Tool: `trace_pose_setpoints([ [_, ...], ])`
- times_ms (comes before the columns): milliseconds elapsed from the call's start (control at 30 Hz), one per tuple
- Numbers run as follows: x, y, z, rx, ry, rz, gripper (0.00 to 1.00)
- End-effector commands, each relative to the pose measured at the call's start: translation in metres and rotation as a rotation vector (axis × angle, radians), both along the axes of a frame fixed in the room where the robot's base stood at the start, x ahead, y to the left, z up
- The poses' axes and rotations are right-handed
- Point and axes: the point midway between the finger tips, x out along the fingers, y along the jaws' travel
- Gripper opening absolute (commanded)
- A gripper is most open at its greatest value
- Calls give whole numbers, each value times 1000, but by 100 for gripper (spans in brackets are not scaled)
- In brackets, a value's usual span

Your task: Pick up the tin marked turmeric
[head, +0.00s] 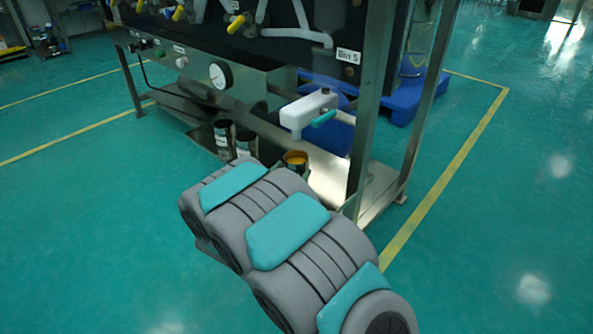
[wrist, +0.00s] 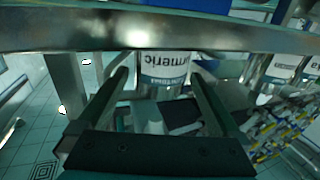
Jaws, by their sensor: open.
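In the wrist view a tin (wrist: 163,66) has a pale and dark label that reads "rmeric", its first letters hidden. It stands ahead of my gripper (wrist: 160,76), between the lines of the two open fingers. I cannot tell whether the fingertips flank it. A steel bar (wrist: 60,32) crosses in front of its upper part. In the head view an open dark tin with orange-yellow contents (head: 295,159) sits at the front of the lower shelf, partly behind my arm; its label cannot be read there. My gripper is not clearly seen in the head view.
Two more dark tins (head: 223,135) (head: 246,144) stand left of the orange one. Labelled tins (wrist: 284,66) also show right in the wrist view. The frame's steel leg (head: 368,110) is close on the right. Blue pallet (head: 411,102) lies behind. Floor at right is clear.

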Motion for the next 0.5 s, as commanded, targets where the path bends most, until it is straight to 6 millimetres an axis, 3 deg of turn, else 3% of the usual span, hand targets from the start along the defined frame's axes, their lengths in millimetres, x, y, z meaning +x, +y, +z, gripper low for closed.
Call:
trace_pose_setpoints([
  [233,31,-12,3,2,-4,-4,100],
  [500,41,-14,2,0,1,0,100],
])
